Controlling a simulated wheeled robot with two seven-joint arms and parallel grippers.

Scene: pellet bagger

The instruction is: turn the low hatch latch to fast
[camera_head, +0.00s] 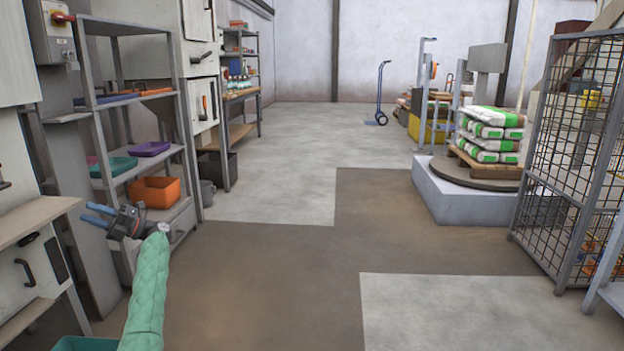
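My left gripper (88,213) comes in on a green-sleeved arm at lower left. Its two blue fingers point left and are spread apart, with nothing between them. A pale hatch front (38,285) at the left edge carries a curved black handle (26,272) and a dark plate (56,258). The gripper is above and to the right of this handle, apart from it. Farther back, a pale cabinet has a hatch with a dark and orange handle (205,106). I cannot tell which handle is the low hatch latch or how it is set. My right gripper is not in view.
A grey shelf rack with an orange bin (156,192) and trays stands just beyond my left gripper. A pale ledge (35,218) juts out above the near hatch. Stacked sacks (490,132) and a mesh fence (570,160) stand right. The middle floor is clear.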

